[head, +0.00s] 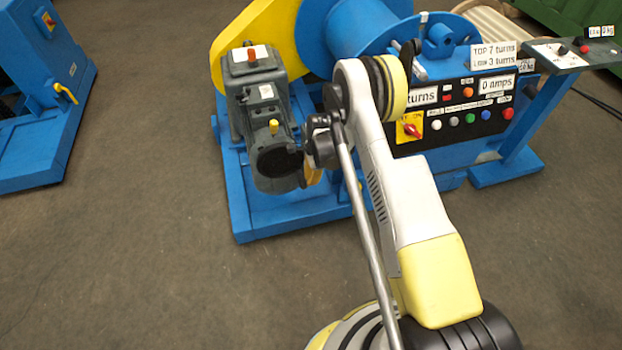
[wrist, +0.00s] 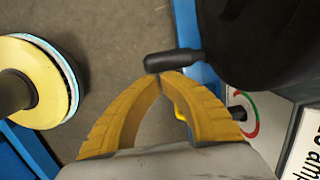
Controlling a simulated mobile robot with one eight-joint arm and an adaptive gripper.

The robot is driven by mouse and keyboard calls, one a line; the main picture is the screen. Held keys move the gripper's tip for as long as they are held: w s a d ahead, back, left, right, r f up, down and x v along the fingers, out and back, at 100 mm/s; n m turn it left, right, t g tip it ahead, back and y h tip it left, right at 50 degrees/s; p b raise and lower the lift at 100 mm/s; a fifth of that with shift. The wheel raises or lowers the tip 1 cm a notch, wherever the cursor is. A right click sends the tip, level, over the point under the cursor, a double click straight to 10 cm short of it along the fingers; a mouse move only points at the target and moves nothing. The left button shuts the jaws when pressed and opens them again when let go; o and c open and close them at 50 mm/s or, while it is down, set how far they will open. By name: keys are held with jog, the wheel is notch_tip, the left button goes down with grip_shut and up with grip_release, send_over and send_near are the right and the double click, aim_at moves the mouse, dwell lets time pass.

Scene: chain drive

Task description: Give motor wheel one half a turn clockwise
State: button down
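In the wrist view a large dark round body (wrist: 265,45) fills the upper right, and a short black handle (wrist: 173,60) sticks out from it to the left. I cannot tell for sure that this is motor wheel one. My gripper (wrist: 161,76) has its two yellow fingers drawn together, with the tips almost meeting just below the handle. I see nothing clearly held between them. In the head view my gripper (head: 312,172) is low beside the dark end of the grey motor (head: 278,160). The arm hides part of that side.
The blue winch frame (head: 290,225) carries a yellow guard (head: 262,30) and blue drum (head: 345,28). A control panel (head: 455,115) with buttons and a red switch stands right of my arm. Another blue machine (head: 35,110) stands far left. The floor in front is clear.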

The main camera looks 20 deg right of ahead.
jog(key=shift+a+f, duration=0.15)
jog(key=shift+f, duration=0.2)
jog(key=shift+a+f, duration=0.9)
jog(key=shift+f, duration=0.25)
jog(key=shift+a+f, duration=0.45)
jog(key=shift+a, duration=0.15)
jog(key=shift+a+f, duration=0.4)
jog(key=shift+a, duration=0.3)
